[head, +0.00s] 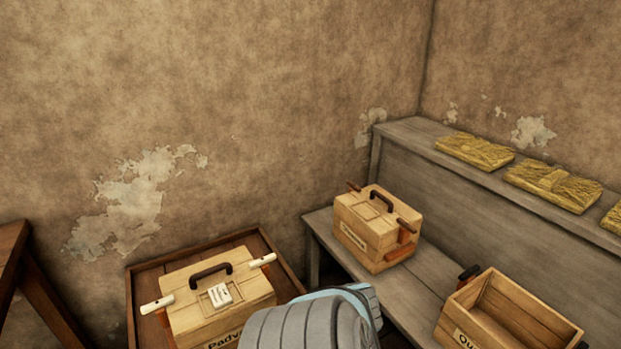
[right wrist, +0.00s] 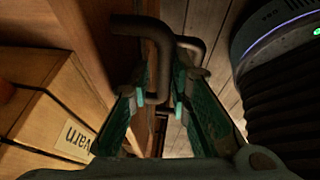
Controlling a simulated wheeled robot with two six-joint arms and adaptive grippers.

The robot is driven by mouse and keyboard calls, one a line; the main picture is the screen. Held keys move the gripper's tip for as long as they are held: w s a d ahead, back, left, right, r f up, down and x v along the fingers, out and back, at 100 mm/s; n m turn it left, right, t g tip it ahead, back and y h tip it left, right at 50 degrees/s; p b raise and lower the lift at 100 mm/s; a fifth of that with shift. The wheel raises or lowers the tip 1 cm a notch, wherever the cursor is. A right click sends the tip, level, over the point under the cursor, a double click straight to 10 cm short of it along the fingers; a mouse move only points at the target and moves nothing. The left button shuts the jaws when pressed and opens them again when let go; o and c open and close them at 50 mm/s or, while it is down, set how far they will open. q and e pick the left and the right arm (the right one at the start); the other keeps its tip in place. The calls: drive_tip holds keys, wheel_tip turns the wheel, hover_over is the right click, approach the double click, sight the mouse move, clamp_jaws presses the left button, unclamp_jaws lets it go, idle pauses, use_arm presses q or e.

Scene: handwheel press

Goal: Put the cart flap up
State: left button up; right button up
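The wooden cart (head: 140,285) stands at the lower left of the head view, with a labelled box on its top. My right arm covers the cart's right side there, so I cannot make out the flap. In the right wrist view a dark bent handle (right wrist: 160,50) stands out beside a brown wooden panel (right wrist: 103,25). My right gripper (right wrist: 163,85) has its two green fingers on either side of the handle's bar. The pads are very close to the bar, and I cannot tell if they press on it. My left gripper is not in view.
A pale box (head: 195,330) with a dark handle and white pegs sits on the cart. A grey stepped bench (head: 410,305) on the right bears another box (head: 370,240), an open crate (head: 510,320) and yellow bundles (head: 475,150). A brown wooden frame (head: 12,250) stands at the left.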

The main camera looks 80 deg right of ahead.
drive_tip(key=shift+s+d+r, duration=0.2)
drive_tip(key=shift+s+r, duration=0.05)
drive_tip(key=v, duration=0.6)
drive_tip(key=shift+a+r, duration=0.15)
drive_tip(key=shift+r, duration=0.2)
